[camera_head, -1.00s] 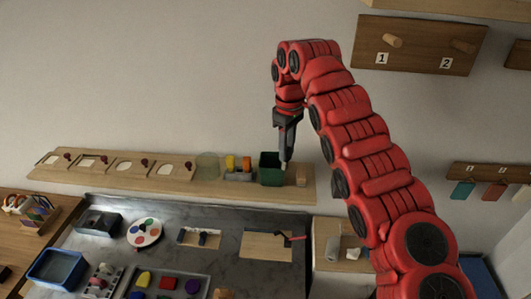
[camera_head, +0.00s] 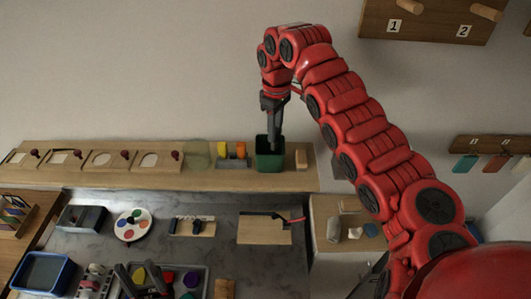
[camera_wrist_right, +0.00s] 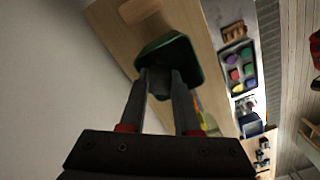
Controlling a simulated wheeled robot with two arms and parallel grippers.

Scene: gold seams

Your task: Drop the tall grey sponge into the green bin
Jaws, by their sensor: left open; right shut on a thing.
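The green bin (camera_head: 262,162) stands on the wooden wall shelf, toward its right end. It also shows in the right wrist view (camera_wrist_right: 187,55). My right gripper (camera_head: 275,142) points down at the bin, its fingertips at the bin's opening. In the right wrist view its fingers (camera_wrist_right: 160,75) are apart, with a dark grey piece (camera_wrist_right: 160,88), which I take for the tall grey sponge, between the tips. Most of the piece is hidden. My left gripper (camera_head: 141,278) is open and empty at the lower edge, near the tray of coloured shapes.
A wooden block (camera_head: 301,159) stands just right of the bin. A grey holder with yellow and orange pieces (camera_head: 233,160) and a round translucent container (camera_head: 197,154) are left of it. The tray of coloured shapes (camera_head: 203,270) lies on the dark counter below.

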